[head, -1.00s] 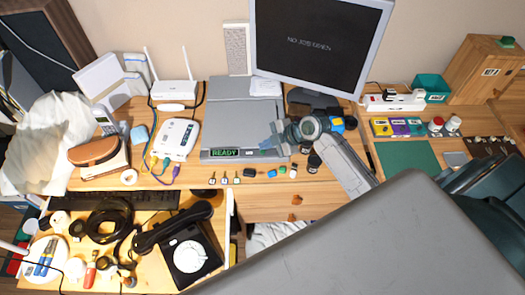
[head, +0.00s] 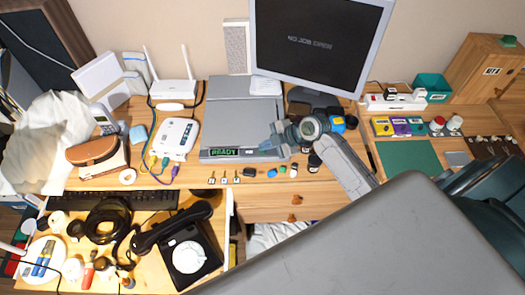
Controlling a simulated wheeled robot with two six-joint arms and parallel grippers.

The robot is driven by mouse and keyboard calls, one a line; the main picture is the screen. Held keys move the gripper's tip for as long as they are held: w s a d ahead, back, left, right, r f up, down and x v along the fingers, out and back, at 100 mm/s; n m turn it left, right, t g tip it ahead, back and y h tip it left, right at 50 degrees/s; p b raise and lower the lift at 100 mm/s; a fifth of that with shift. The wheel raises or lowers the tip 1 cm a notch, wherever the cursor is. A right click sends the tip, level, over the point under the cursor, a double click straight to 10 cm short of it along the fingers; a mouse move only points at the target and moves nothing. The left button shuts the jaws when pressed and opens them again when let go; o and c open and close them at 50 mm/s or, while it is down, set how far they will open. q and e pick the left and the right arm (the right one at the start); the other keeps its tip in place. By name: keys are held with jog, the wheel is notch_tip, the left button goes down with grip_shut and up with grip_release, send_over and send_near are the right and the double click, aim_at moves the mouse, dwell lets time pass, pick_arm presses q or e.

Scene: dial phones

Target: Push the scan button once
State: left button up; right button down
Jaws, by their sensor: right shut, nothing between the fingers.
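The grey flatbed scanner (head: 230,115) lies on the desk below the monitor. Its front strip has a small green display (head: 224,152) that reads READY. My right gripper (head: 272,143) is shut and empty at the right end of that front strip, with its arm coming in from the lower right. The gripper covers that end of the strip, so I cannot make out the scan button or tell whether the fingertips touch it. My left gripper is not in view.
The monitor (head: 320,42) stands behind, with white text on a dark screen. A white router (head: 177,138) with cables is left of the scanner. Several small items lie along the desk's front edge. A black dial phone (head: 190,252) sits in the open drawer at lower left.

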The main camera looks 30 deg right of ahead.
aim_at(266, 153)
jog(key=shift+f+b, duration=0.35)
jog(key=shift+b, duration=0.05)
dwell(0.4)
dwell(0.4)
jog(key=shift+r+p, duration=0.45)
jog(key=shift+r, duration=0.3)
jog(key=shift+r+p, duration=1.65)
jog(key=shift+r, duration=0.9)
